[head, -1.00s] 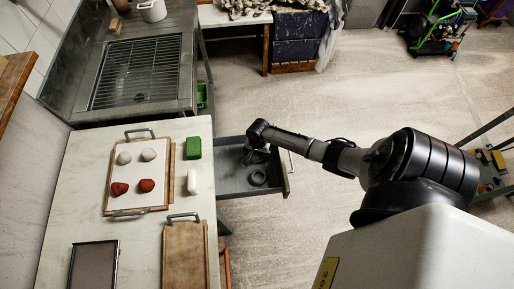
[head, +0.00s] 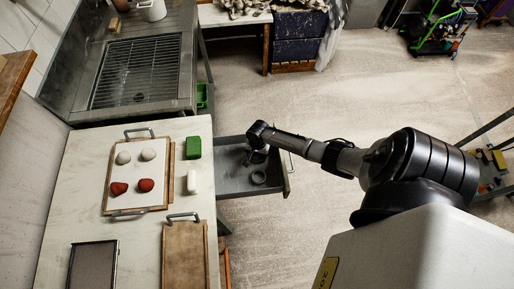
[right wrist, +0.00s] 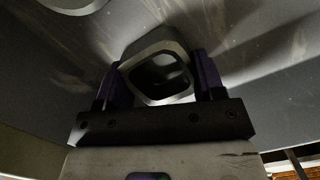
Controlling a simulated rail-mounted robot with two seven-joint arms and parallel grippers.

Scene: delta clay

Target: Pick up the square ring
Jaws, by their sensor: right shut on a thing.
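The square ring (right wrist: 151,48) is a grey, hollow piece with rounded corners. In the right wrist view it sits between the two purple fingers of my right gripper (right wrist: 156,72), which is shut on it. In the head view my right gripper (head: 250,160) reaches down into the open grey drawer (head: 231,183). There the ring is mostly hidden by the gripper and too small to make out clearly. I cannot tell whether the ring still touches the drawer floor. My left gripper is not in view.
A round grey ring (head: 258,177) lies in the drawer close to my right gripper. The drawer walls surround the gripper. The worktop on the left holds a board (head: 120,174) with several lumps, a green block (head: 193,148) and a white piece (head: 192,181).

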